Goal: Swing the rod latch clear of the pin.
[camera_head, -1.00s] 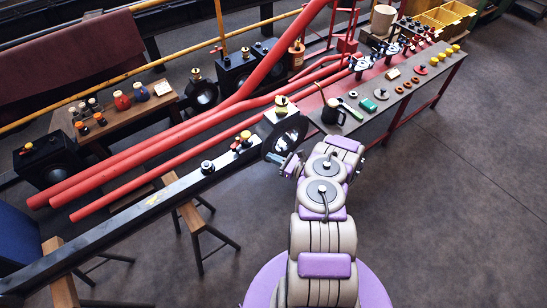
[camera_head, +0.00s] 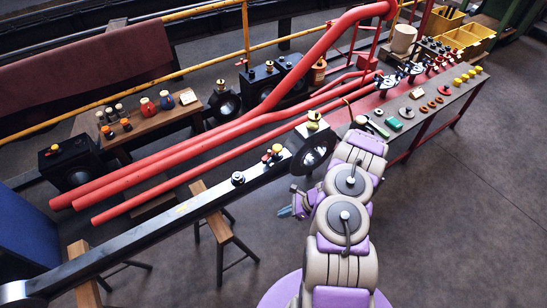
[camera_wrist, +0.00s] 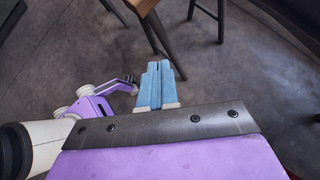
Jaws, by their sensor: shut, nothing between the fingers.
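The long dark rod (camera_head: 165,222) runs diagonally from the lower left to a ring-shaped end (camera_head: 313,148) in the head view. A small red and yellow fitting (camera_head: 272,154), perhaps the latch, sits on top of the rod short of the ring. A yellow-topped brass fitting (camera_head: 313,120) stands on the ring end; I cannot tell which part is the pin. My gripper (camera_head: 285,212) is below and to the right of the rod in the picture, apart from it. Its pale blue fingers are shut and empty in the wrist view (camera_wrist: 158,66), with floor beyond them.
A wooden stool (camera_head: 221,228) stands under the rod, and its legs show in the wrist view (camera_wrist: 150,25). Red pipes (camera_head: 180,165) run behind the rod. A bench of small parts (camera_head: 425,110) stands at the upper right. The floor at right is clear.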

